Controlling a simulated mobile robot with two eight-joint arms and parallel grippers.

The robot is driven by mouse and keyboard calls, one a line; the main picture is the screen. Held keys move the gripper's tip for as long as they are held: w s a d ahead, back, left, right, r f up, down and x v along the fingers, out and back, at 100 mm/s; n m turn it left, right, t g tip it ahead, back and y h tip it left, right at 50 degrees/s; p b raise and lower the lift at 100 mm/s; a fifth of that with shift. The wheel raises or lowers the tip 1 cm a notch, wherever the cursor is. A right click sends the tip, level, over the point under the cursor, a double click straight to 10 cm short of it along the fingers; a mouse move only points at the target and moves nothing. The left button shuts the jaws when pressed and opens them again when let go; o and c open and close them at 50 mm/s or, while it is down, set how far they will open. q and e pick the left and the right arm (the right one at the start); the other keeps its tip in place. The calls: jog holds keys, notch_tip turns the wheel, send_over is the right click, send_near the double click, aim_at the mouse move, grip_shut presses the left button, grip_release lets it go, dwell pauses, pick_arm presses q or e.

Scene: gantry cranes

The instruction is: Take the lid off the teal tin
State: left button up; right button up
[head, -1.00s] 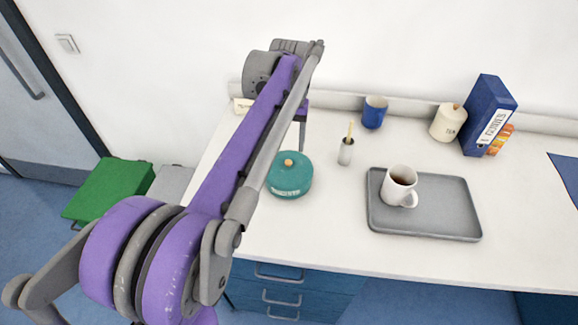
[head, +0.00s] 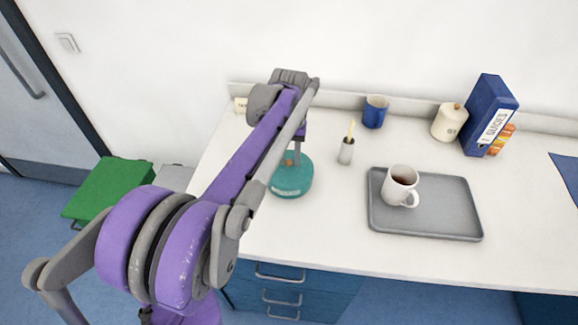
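The teal tin (head: 292,182) stands on the white counter with its lid on. Its small orange-brown knob (head: 289,160) shows partly beside my finger. My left arm comes in from the lower left and reaches over the tin. My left gripper (head: 296,155) points down at the knob; only a thin grey finger shows, and my arm hides the rest. I cannot tell whether it touches the knob or is open or shut. My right gripper is not in view.
Right of the tin stand a grey holder (head: 346,152) with a yellow item, a blue cup (head: 375,112), and a grey tray (head: 430,222) with a white mug (head: 400,186). A cream canister (head: 449,122) and blue binder (head: 489,112) stand at the back. The counter before the tin is clear.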

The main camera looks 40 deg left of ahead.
pick_arm(q)
grip_shut()
